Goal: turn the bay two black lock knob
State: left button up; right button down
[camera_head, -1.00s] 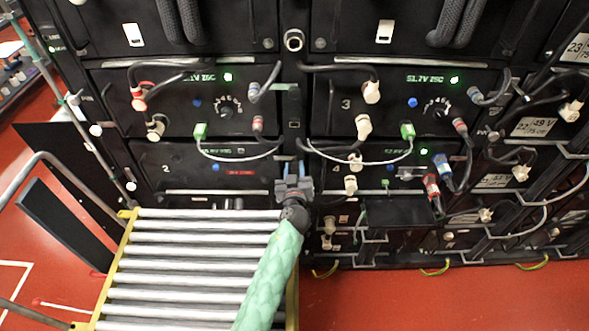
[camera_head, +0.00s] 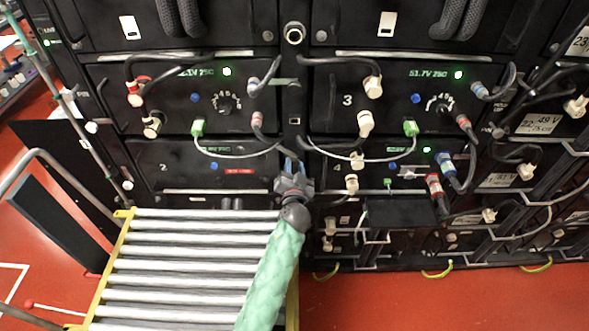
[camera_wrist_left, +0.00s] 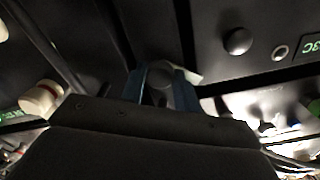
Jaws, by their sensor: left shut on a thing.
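Bay two (camera_head: 185,180) is the black panel marked "2" at the lower left of the rack in the head view. My left gripper (camera_head: 290,163) is at its right edge, by the upright between bays two and four. In the left wrist view the blue fingertips (camera_wrist_left: 160,82) are shut on a dark rounded piece, which I take to be the black lock knob (camera_wrist_left: 159,95). The gripper hides the knob in the head view. How far the knob is turned cannot be told. My right gripper is not in view.
A roller table (camera_head: 190,265) with yellow side rails stands in front of bay two, under my left arm. Grey cables (camera_head: 240,154) with green plugs hang above the gripper. Bay four (camera_head: 400,175), with several plugs and cables, is to the right.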

pick_arm(q)
jog(key=m, duration=0.5)
jog(key=shift+m, duration=1.5)
jog(key=shift+m+p, duration=0.4)
jog(key=shift+m, duration=0.8)
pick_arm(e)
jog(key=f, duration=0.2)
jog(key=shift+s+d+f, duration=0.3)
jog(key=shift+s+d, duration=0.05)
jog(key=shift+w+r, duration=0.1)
pick_arm(q)
jog(key=o, duration=1)
jog(key=shift+c, duration=0.2)
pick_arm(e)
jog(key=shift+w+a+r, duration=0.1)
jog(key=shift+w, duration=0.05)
